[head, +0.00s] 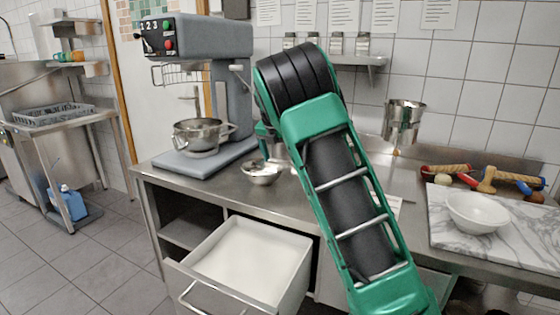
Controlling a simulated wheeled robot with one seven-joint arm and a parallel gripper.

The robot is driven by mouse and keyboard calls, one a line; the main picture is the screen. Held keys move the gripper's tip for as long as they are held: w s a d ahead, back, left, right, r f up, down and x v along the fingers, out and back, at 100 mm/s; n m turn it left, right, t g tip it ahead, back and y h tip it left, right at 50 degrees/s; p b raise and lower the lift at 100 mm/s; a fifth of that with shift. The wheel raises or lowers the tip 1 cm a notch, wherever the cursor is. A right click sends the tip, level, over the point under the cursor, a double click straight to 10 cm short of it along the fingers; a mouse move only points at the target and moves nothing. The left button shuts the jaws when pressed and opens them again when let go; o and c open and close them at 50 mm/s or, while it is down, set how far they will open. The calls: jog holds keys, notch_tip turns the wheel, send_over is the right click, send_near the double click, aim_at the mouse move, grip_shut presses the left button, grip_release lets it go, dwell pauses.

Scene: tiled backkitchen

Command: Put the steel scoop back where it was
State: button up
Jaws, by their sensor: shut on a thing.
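I cannot make out the steel scoop for certain. My green and black arm fills the middle of the head view and hides part of the counter. A small green and grey part of it shows behind the elbow, above a small steel bowl (260,173) near the counter's front edge. My gripper's fingers cannot be seen, and neither can anything between them. An open white drawer (301,268) stands out below the counter and looks empty.
A grey mixer (205,40) with a steel mixing bowl (196,136) stands at the counter's left. A tall steel container (403,122) is behind my arm. Jars (336,44) line a wall shelf.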

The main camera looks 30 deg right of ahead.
jog(key=shift+f, duration=0.4)
jog(key=shift+f, duration=0.2)
jog(key=o, duration=1)
jog(key=shift+o, duration=0.2)
jog(key=shift+r, duration=0.15)
